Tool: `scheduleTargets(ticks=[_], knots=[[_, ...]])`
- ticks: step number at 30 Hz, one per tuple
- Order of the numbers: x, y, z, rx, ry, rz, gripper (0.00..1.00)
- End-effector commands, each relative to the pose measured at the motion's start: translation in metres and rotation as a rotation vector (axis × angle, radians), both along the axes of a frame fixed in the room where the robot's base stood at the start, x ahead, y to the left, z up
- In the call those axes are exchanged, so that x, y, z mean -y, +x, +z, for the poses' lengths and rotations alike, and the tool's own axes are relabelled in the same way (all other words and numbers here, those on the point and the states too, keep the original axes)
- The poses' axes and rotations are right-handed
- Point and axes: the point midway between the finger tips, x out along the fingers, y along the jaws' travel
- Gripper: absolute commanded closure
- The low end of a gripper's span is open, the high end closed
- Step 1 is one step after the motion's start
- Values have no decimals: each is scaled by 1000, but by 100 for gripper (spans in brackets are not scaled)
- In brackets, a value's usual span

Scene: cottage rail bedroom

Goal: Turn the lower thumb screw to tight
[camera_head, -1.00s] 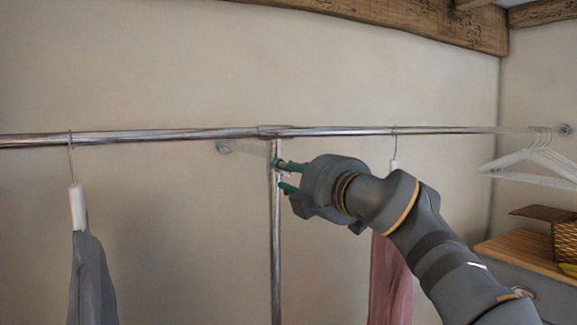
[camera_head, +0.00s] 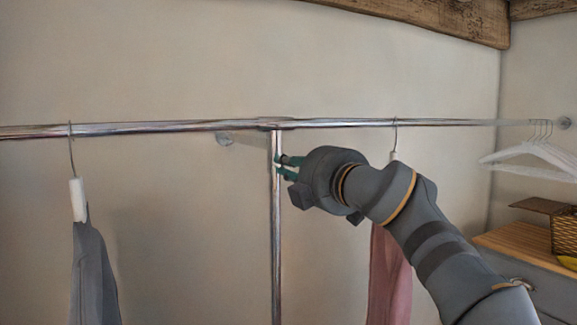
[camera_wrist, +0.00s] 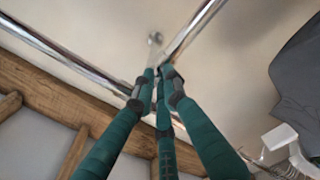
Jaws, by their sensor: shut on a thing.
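The chrome upright post (camera_head: 276,240) rises to the horizontal rail (camera_head: 190,126), meeting it at a joint. My gripper (camera_head: 284,166) has green fingers and comes in from the right, with its tips at the post a little below the joint. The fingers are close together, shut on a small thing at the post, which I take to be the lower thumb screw. The tips hide it, so its setting cannot be read. In the wrist view, my gripper (camera_wrist: 157,88) has its dark tips close together near the chrome tubes.
A grey garment (camera_head: 92,275) hangs at left and a pink one (camera_head: 389,275) behind my arm. White hangers (camera_head: 530,158) hang at the far right, above a wooden surface with a basket (camera_head: 566,232). A wall mount (camera_head: 224,139) shows behind the rail. The space left of the post is clear.

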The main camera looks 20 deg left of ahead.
Motion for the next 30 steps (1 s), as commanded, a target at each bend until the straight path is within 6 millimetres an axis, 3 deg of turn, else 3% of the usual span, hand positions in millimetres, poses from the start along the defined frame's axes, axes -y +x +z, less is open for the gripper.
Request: scheduleTargets(ticks=[14, 30], knots=[[0, 0, -1, -57, 59, 0, 100], [2, 1, -1, -380, 389, 1, 100]])
